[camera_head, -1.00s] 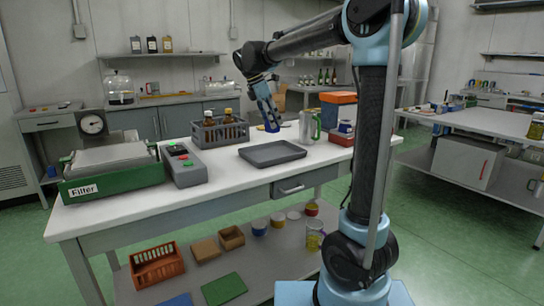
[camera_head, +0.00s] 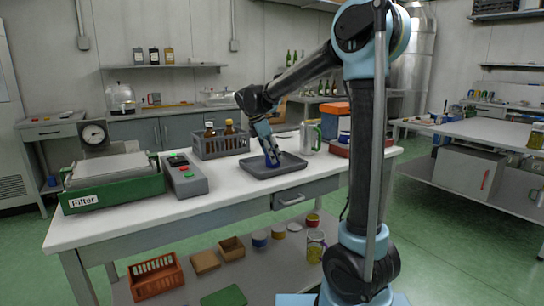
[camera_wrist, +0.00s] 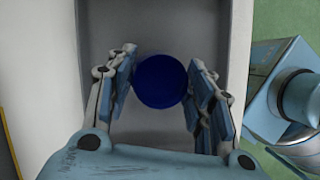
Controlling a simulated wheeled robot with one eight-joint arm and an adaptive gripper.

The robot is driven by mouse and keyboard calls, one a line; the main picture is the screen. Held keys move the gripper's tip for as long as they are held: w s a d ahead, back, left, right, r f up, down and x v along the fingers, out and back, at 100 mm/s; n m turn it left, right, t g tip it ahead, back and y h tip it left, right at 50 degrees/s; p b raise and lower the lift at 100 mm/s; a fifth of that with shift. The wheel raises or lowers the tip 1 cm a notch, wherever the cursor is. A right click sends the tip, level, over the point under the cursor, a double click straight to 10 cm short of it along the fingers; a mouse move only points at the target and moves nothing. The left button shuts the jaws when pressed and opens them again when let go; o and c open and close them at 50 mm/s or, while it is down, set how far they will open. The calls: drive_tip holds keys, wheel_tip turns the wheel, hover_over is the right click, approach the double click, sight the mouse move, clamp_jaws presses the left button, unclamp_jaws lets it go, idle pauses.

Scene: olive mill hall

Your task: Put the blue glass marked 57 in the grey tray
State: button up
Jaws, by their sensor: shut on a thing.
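My gripper (camera_head: 270,152) is shut on the blue glass (camera_wrist: 160,81), which shows as a dark blue round top between the two fingers in the wrist view. The marking 57 is not visible. The grey tray (camera_head: 290,168) lies on the white table, and my gripper holds the glass over or within its rim. In the wrist view the glass is seen against the tray's grey floor (camera_wrist: 150,28). In the head view a small dark blue part of the glass (camera_head: 272,162) shows low in the tray. I cannot tell if it touches the floor.
A grey crate with brown bottles (camera_head: 222,146) stands behind and left of the tray. A metal jug (camera_head: 310,137) and an orange-lidded box (camera_head: 335,108) stand to its right. A grey control box (camera_head: 186,177) and the green filter (camera_head: 112,185) are at left.

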drive_tip(key=o, duration=1.2)
drive_tip(key=v, duration=1.2)
drive_tip(key=s+d+f+m+y, duration=0.1)
drive_tip(key=s+d+f+m, duration=0.45)
drive_tip(key=s+d, duration=0.35)
drive_tip(key=s+d+f+m+y, duration=0.1)
drive_tip(key=s+d+f+m, duration=0.4)
drive_tip(key=d, duration=0.6)
drive_tip(key=s+d+f+m, duration=0.2)
drive_tip(key=s+f+m, duration=0.2)
drive_tip(key=s+f, duration=0.1)
drive_tip(key=s+d+f+m+y, duration=0.1)
drive_tip(key=s+d+f+m, duration=0.1)
drive_tip(key=s+f, duration=0.4)
drive_tip(key=s+d+f+m+y, duration=0.1)
drive_tip(key=s+d+f+m, duration=0.1)
drive_tip(key=s+f+m, duration=0.3)
drive_tip(key=shift+s+d+f+m+t, duration=0.1)
drive_tip(key=shift+s+f+m+t, duration=0.1)
drive_tip(key=shift+s+m+t, duration=0.2)
